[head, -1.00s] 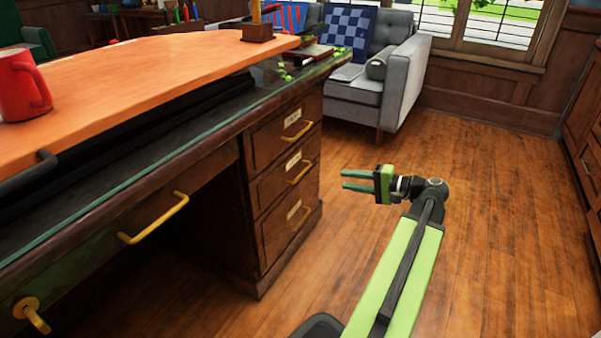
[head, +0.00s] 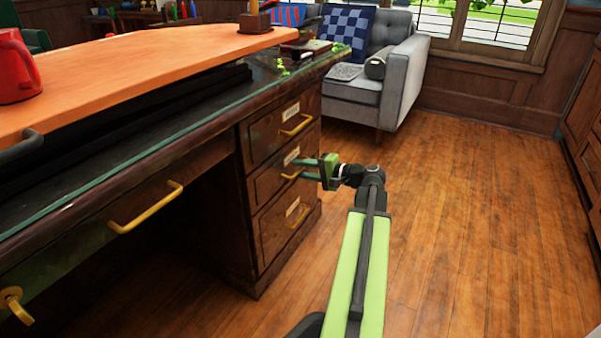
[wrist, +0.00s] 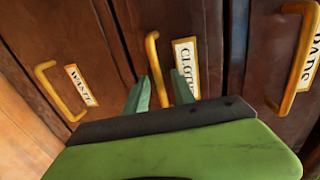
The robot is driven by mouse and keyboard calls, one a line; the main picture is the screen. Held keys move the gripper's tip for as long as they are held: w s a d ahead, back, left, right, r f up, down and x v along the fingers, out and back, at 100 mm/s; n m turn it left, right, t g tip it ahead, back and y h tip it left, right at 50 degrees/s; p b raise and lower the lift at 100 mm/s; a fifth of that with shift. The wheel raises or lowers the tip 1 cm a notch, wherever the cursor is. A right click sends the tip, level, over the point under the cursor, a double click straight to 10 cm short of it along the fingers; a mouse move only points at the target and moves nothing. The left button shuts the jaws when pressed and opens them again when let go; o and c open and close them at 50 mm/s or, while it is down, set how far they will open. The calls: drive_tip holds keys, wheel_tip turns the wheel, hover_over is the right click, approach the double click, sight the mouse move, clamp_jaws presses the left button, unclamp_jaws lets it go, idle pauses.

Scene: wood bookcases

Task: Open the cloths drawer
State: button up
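The cloths drawer (head: 266,187) is the middle of three stacked drawers in the desk's right pedestal, and it is shut. Its label (wrist: 186,62) reads "CLOTHS" in the wrist view, partly hidden by a finger. Its brass handle (wrist: 153,58) runs down between my two green fingertips. My gripper (head: 297,169) is open, with its fingers apart on either side of the handle. In the head view the fingers overlap the middle handle. I cannot tell whether either finger touches it.
The pads drawer (head: 280,133) is above and the waste drawer (head: 283,228) below, both shut, with brass handles. The desktop (head: 150,146) overhangs to the left. A grey armchair (head: 385,85) stands behind. The wood floor (head: 470,220) on the right is clear.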

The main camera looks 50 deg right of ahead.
drive_tip(key=shift+c, duration=0.3)
clamp_jaws()
idle(1.1)
